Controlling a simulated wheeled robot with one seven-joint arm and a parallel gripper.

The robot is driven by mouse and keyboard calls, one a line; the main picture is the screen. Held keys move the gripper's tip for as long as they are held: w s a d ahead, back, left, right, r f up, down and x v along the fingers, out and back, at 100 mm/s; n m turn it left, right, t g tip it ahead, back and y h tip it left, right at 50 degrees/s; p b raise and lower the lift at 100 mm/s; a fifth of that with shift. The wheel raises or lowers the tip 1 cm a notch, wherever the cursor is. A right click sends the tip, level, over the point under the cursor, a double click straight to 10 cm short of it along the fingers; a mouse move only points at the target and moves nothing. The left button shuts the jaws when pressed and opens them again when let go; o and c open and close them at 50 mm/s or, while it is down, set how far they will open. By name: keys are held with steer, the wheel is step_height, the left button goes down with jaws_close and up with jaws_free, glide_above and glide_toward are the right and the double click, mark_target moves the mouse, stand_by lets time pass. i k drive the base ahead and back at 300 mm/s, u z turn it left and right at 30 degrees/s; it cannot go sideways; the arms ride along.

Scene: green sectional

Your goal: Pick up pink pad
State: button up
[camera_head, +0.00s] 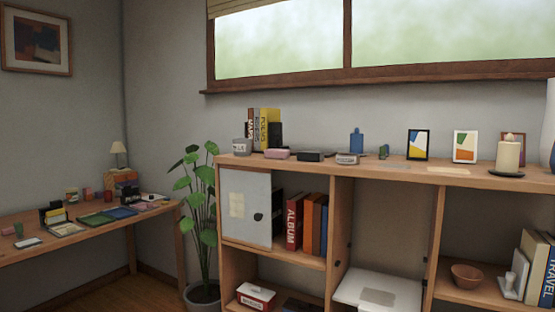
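A small, low pinkish block (277,154) lies on top of the wooden shelf unit, left of a dark block (310,156). It may be the pink pad, but it is too small to tell. On the desk at the left, small flat items lie close together, including a green one (96,219) and a blue one (121,212). A pinkish spot (146,205) shows at their right end, too small to make out. My gripper is not in view.
The wooden shelf unit (390,172) fills the right side, holding books, frames and a candle (508,154) on a dark dish. A potted plant (203,291) stands between it and the desk (60,246). Some floor (135,291) shows bare below the desk.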

mark_target(272, 154)
steer(key=u, duration=0.5)
steer(key=i, duration=0.8)
steer(key=u, duration=0.75)
steer(key=i, duration=1)
steer(key=z, duration=0.05)
